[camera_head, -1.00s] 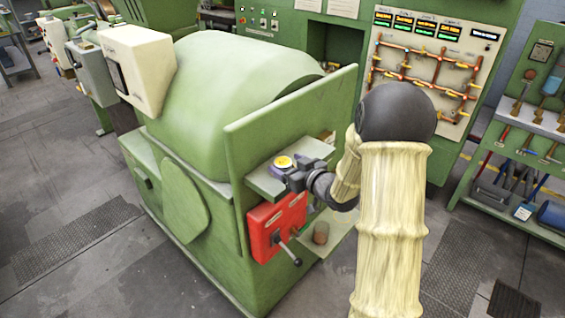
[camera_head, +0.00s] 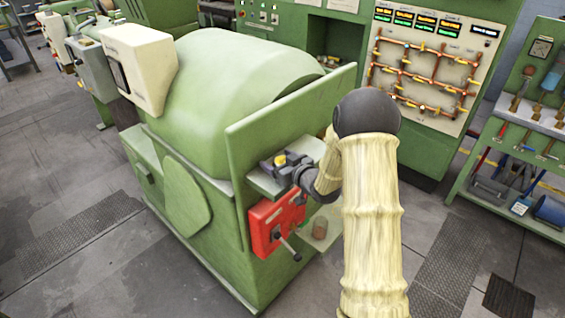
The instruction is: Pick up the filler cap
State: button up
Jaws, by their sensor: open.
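The filler cap (camera_head: 280,159) is a small yellow round piece on the narrow green shelf on the machine's side. My gripper (camera_head: 279,164) is a dark parallel gripper reaching in from the right, at the cap. Its jaws are open, with the cap seen between or just behind them. I cannot tell whether the fingers touch it. The dark jaws hide the lower part of the cap and what lies under it.
The green shelf (camera_head: 263,184) stands out from an upright green panel (camera_head: 310,102). Below it is a red box (camera_head: 268,226) with a lever (camera_head: 289,248). A brown cup (camera_head: 319,228) stands on a lower ledge. A tool rack (camera_head: 520,150) is at right.

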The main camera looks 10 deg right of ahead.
aim_at(279, 157)
dwell(0.3)
jog(key=c, duration=1.2)
jog(key=shift+o, duration=0.2)
notch_tip(279, 157, up, 18)
jog(key=b, duration=0.3)
